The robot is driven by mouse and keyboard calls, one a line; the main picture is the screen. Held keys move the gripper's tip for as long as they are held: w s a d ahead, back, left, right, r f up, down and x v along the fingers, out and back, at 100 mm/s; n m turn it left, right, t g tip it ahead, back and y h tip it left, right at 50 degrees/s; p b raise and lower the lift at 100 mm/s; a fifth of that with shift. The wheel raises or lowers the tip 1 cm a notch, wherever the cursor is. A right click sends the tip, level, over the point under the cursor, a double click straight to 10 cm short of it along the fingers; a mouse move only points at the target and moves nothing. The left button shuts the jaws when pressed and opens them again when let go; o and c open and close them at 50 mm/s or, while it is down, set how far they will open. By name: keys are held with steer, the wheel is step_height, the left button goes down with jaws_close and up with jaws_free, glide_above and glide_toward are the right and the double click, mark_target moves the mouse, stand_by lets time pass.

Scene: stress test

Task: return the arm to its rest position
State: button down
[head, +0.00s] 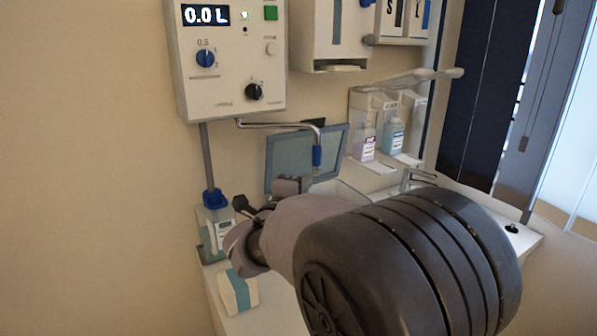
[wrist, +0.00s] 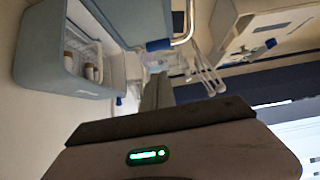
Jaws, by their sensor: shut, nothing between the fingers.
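My arm reaches from the lower right of the head view toward the wall and counter, with its large dark ribbed joint nearest the camera. In the wrist view my gripper (wrist: 160,121) spans the bottom as a dark bar behind a grey housing with a green light. It is shut, and nothing shows in it. In the head view the arm's far end is beside the blue-grey framed panel (head: 330,152), and the fingertips cannot be made out there.
A dosing unit (head: 232,60) reading "0.0 L" hangs on the wall above a bent metal spout (head: 290,125). Bottles (head: 366,142), a tap (head: 415,177) and a white-and-teal pack (head: 240,290) are around the counter (head: 265,322). Bare wall lies at left.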

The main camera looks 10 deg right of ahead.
steer(key=s+a+r+n+g+y, duration=0.15)
steer(key=s+a+n+y, duration=0.35)
steer(key=s+n+y, duration=0.65)
steer(key=s+f+n+g, duration=0.4)
steer(key=s+f, duration=0.2)
steer(key=s, duration=0.7)
steer(key=s+d+f+n+g, duration=0.1)
steer(key=s+f+n+g, duration=0.2)
steer(key=s, duration=1)
step_height(320, 180, down, 3)
steer(key=shift+s+f+n+g, duration=0.1)
steer(key=shift+s+n+g, duration=0.25)
steer(key=shift+n, duration=0.3)
steer(key=c, duration=2.1)
jaws_free()
steer(key=shift+w, duration=0.1)
